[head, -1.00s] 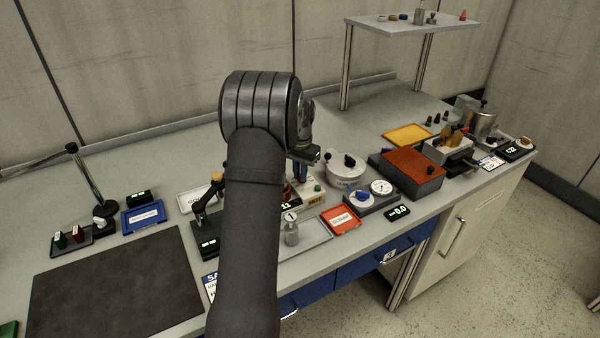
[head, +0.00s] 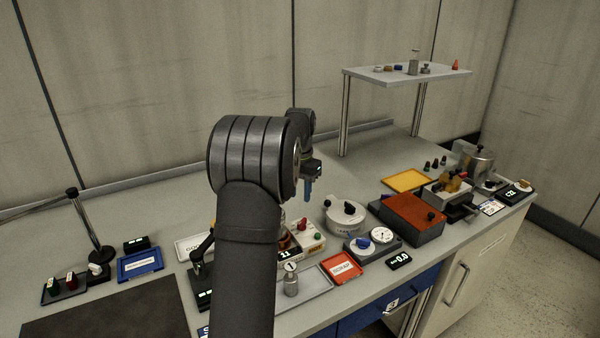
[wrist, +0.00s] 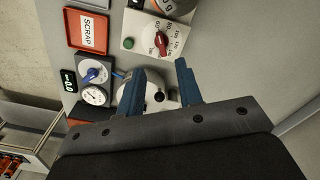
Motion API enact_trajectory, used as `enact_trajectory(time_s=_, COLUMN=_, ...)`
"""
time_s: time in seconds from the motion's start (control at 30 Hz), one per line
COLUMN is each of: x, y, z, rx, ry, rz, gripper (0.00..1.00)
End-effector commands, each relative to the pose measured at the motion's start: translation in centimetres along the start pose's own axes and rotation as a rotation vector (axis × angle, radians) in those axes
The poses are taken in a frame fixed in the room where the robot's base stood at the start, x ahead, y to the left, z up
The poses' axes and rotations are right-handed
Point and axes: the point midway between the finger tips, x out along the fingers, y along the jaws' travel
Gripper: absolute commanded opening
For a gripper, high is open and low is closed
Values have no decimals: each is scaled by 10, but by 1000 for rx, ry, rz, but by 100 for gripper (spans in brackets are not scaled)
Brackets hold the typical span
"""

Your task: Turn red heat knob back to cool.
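The red heat knob (wrist: 162,42) sits on the face of a white heater box (wrist: 141,19) in the wrist view, with printed marks beside it. In the head view the knob (head: 302,224) is small, beside a green button (head: 317,237). I cannot read its setting clearly. My gripper (wrist: 160,67) is open, its two blue fingers apart with nothing between them. The knob lies beyond the fingertips, not touched.
A white round pot (head: 345,215) with a black knob, a blue-knob unit with a dial (head: 381,236) and a red SCRAP tray (head: 341,267) stand close by. A brown-topped box (head: 412,212) is farther right. The bench behind the heater is clear.

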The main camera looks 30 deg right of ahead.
Motion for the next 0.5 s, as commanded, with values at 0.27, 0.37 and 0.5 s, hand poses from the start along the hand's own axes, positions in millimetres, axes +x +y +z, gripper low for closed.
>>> enact_trajectory(time_s=0.27, x=-53, y=0, z=0, rx=0, ry=2, rz=-1, gripper=33)
enact_trajectory(time_s=0.37, x=-62, y=0, z=0, rx=0, ry=1, rz=0, gripper=33)
enact_trajectory(time_s=0.5, x=-67, y=0, z=0, rx=0, ry=1, rz=0, gripper=33)
